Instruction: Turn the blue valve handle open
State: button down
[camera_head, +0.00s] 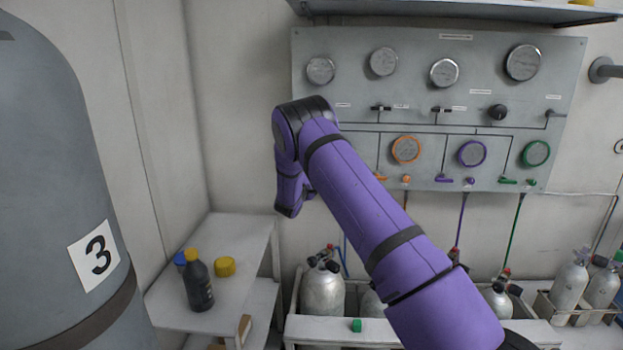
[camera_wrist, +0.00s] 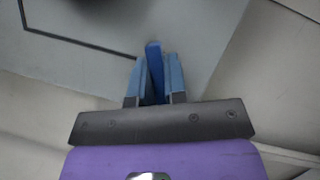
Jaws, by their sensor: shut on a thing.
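The blue valve handle (camera_wrist: 154,62) shows in the wrist view as a narrow blue bar in front of the grey panel. My gripper (camera_wrist: 155,75) has its two blue-grey fingers on either side of the handle and is shut on it. The handle's far tip sticks out past the fingertips. In the head view my purple arm covers the panel's lower left part, so the blue handle and my fingers are hidden there. The grey air panel (camera_head: 420,118) is on the wall, with round gauges on it.
Orange (camera_head: 380,178), purple (camera_head: 444,179) and green (camera_head: 508,181) handles sit along the panel's lower edge. A white shelf (camera_head: 225,262) with a dark bottle (camera_head: 199,285) stands at left, beside a large grey tank (camera_head: 50,180). Gas cylinders (camera_head: 323,293) stand below the panel.

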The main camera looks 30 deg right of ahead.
jog(key=n+t, duration=0.1)
jog(key=n, duration=0.2)
jog(key=n+t, duration=0.2)
jog(key=n, duration=0.2)
jog(key=shift+a+f, duration=0.1)
jog(key=n+t+y, duration=0.1)
jog(key=n, duration=0.2)
jog(key=n+t+y, duration=0.1)
jog(key=n+t, duration=0.1)
jog(key=n, duration=0.2)
jog(key=shift+n, duration=0.4)
jog(key=c, duration=1.1)
grip_release()
jog(key=shift+c, duration=0.2)
jog(key=v, duration=1)
jog(key=shift+s, duration=0.35)
jog(key=shift+f, duration=0.1)
